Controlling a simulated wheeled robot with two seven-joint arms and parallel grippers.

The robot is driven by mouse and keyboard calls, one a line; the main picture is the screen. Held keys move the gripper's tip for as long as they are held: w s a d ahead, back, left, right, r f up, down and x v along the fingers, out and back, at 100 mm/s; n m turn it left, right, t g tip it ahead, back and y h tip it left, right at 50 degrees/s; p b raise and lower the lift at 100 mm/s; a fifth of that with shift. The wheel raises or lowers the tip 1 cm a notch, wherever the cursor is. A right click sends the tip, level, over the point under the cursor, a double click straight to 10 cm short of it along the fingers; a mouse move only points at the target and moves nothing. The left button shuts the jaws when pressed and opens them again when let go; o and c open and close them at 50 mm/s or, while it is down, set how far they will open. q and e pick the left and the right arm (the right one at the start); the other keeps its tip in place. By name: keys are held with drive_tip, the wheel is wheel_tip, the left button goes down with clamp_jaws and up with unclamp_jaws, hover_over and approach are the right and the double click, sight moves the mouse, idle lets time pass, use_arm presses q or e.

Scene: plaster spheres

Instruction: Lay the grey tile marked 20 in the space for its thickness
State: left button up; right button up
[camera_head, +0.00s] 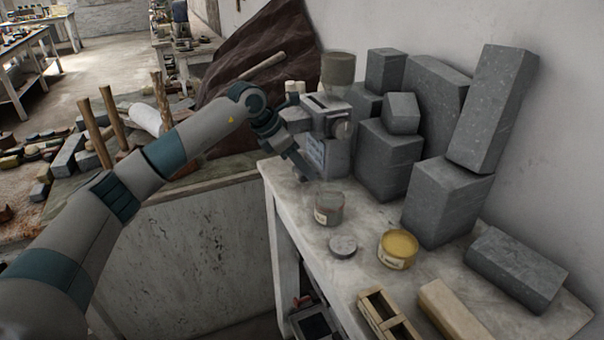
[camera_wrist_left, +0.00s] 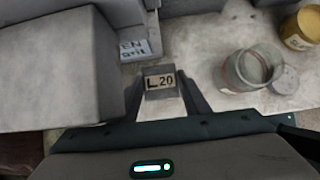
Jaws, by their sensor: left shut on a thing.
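The grey tile (camera_wrist_left: 153,95) shows in the left wrist view with a pale label that reads "L 20". It sits between the two fingers of my left gripper (camera_wrist_left: 163,100), which is shut on it. In the head view my left gripper (camera_head: 302,172) points down at the back left edge of the workbench, in front of a grey boxy device. The tile cannot be made out in the head view. I cannot pick out a marked space for a thickness in either view. My right gripper is not in view.
The pale workbench (camera_head: 290,207) bears a glass jar (camera_head: 329,208), a round grey lid (camera_head: 343,246), a yellow tin (camera_head: 397,249) and a wooden crate (camera_head: 388,318). The grey device (camera_head: 322,140) and several stacked stone blocks (camera_head: 388,160) stand behind. Some bench top around the jar is bare.

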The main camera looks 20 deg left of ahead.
sight(298, 170)
use_arm(q)
drive_tip(key=shift+f+p, duration=0.2)
drive_tip(key=shift+p, duration=0.1)
wheel_tip(298, 170, down, 3)
drive_tip(key=shift+r+p, duration=0.2)
drive_tip(key=shift+p, duration=0.6)
drive_tip(key=shift+f, duration=0.2)
drive_tip(key=shift+f, duration=0.15)
drive_tip(key=o, duration=1.3)
drive_tip(key=shift+c, duration=0.2)
